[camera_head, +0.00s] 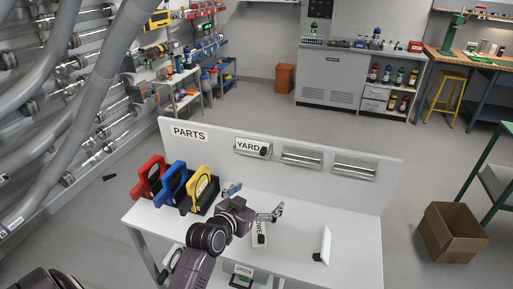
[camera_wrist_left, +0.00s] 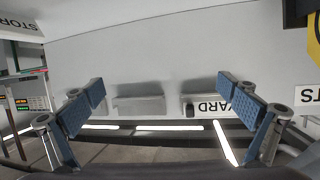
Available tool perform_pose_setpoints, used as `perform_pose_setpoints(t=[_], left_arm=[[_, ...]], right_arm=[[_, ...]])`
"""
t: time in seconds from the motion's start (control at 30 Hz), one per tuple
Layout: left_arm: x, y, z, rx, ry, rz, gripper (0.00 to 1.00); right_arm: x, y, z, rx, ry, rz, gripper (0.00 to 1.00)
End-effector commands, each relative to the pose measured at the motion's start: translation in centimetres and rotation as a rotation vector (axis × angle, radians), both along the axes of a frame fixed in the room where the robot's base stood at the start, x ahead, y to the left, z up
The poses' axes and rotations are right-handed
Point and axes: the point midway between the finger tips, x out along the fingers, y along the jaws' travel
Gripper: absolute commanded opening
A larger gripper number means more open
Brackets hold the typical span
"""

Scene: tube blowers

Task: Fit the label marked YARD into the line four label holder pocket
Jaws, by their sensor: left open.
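The YARD label (camera_head: 249,147) is white with dark letters and has a small black piece at its right end. It sits in the left one of three holders on the upright panel behind the table. It also shows in the left wrist view (camera_wrist_left: 212,106), partly covered by a finger. My left gripper (camera_head: 254,203) is open and empty over the table, in front of the panel and below the label; its spread fingers also show in the left wrist view (camera_wrist_left: 165,105). My right gripper is not in view. I cannot pick out the line four pocket.
The other two holders (camera_head: 301,159) (camera_head: 354,172) look empty. Red, blue and yellow framed items (camera_head: 199,188) stand at the table's left. A lettered label (camera_head: 259,236) lies by my gripper, and a white plate (camera_head: 325,243) stands to its right. Pipes (camera_head: 90,90) fill the left side.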

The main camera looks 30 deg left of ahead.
Motion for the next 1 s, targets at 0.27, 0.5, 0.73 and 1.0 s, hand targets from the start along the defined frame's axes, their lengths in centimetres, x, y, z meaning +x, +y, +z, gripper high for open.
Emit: perform_pose_setpoints(t=[0.27, 0.5, 0.73, 1.0], left_arm=[[4.4, 8.6, 8.4, -0.013, -0.311, 0.192, 1.0], [6.6, 9.7, 9.0, -0.013, -0.331, 0.207, 1.0], [8.3, 10.1, 9.3, -0.013, -0.329, 0.206, 1.0], [11.5, 10.8, 9.3, -0.013, -0.328, 0.205, 1.0]], right_arm=[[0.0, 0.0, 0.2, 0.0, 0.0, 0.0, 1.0], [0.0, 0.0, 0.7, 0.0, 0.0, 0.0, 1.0], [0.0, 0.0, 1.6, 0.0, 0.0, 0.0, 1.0], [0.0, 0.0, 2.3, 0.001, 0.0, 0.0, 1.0]])
